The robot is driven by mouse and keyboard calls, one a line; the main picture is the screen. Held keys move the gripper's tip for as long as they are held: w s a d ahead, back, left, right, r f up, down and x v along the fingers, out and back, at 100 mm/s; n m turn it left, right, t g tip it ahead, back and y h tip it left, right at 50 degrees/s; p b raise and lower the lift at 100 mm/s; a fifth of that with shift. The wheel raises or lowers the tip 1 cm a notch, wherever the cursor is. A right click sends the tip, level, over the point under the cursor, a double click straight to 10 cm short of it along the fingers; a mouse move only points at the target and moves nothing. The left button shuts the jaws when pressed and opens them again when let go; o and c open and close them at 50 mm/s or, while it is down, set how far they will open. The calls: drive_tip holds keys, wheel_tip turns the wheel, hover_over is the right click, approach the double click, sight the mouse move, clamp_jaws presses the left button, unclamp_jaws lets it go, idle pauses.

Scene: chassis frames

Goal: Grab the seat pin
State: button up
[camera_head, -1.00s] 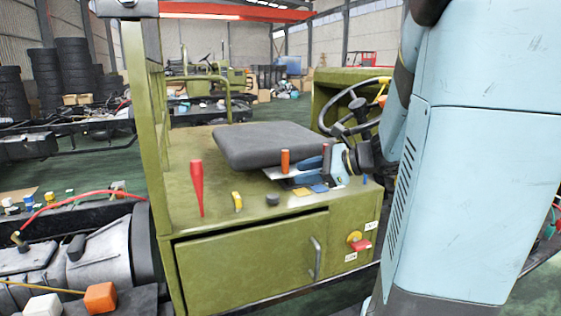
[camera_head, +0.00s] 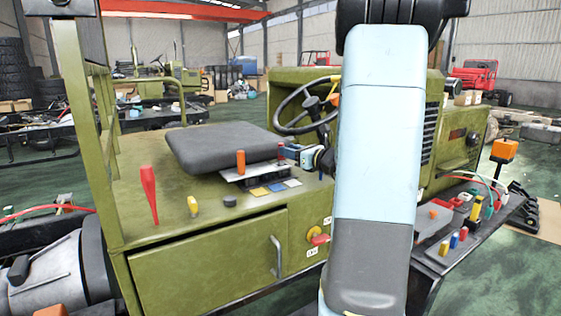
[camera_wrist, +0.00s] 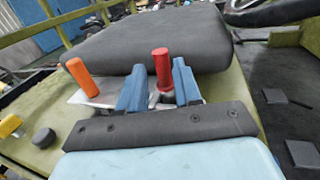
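A red pin (camera_wrist: 161,66) with a wider collar stands upright in front of the black seat (camera_wrist: 150,40). Which pin is the seat pin is not marked. My gripper (camera_wrist: 160,85) is open, its two blue fingers apart on either side of the red pin in the wrist view. I cannot tell whether they touch it. The pin's lower end is partly hidden.
A red tapered lever (camera_head: 149,192), a yellow block (camera_head: 193,207) and a dark knob (camera_head: 230,201) stand on the green chassis top. A steering wheel (camera_head: 300,105) is behind my arm. A black side bench (camera_head: 445,262) with small parts is at right.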

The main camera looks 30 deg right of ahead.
drive_tip(key=shift+f+x, duration=0.15)
drive_tip(key=shift+x, duration=1.5)
drive_tip(key=shift+f+x, duration=0.2)
drive_tip(key=shift+x, duration=1.4)
drive_tip(key=shift+d, duration=0.1)
clamp_jaws()
